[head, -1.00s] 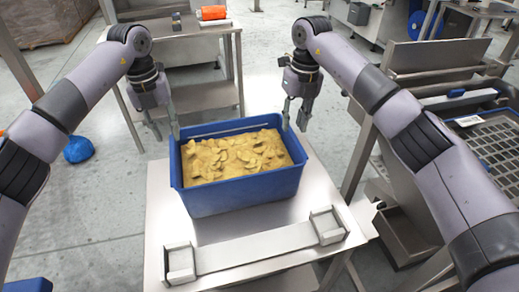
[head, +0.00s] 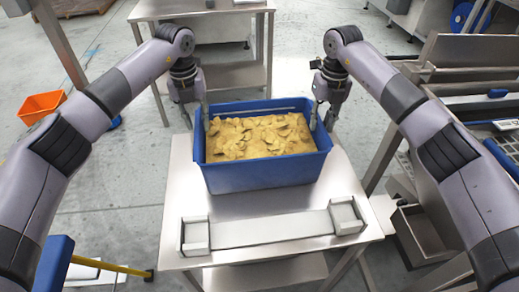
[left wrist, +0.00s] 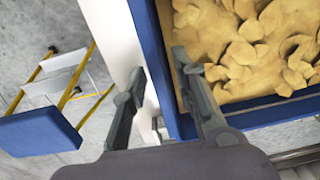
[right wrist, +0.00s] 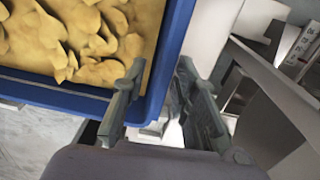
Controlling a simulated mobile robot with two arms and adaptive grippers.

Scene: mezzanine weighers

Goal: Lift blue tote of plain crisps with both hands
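The blue tote (head: 262,174) stands on a steel table and is filled with plain yellow crisps (head: 258,138). My left gripper (head: 201,108) is at the tote's left wall near its far end. In the left wrist view its fingers (left wrist: 160,90) are apart, one outside the wall and one on the crisp side. My right gripper (head: 322,114) is at the right wall near its far end. In the right wrist view its fingers (right wrist: 160,85) are apart, either side of the blue rim (right wrist: 166,60). Neither gripper is visibly closed on the wall.
The steel table (head: 180,182) carries a flat steel piece with raised end trays (head: 270,229) in front of the tote. Another steel table (head: 205,8) stands behind. Steel machinery (head: 460,50) is at the right. An orange bin (head: 42,105) and a yellow-framed step (head: 105,266) are at the left.

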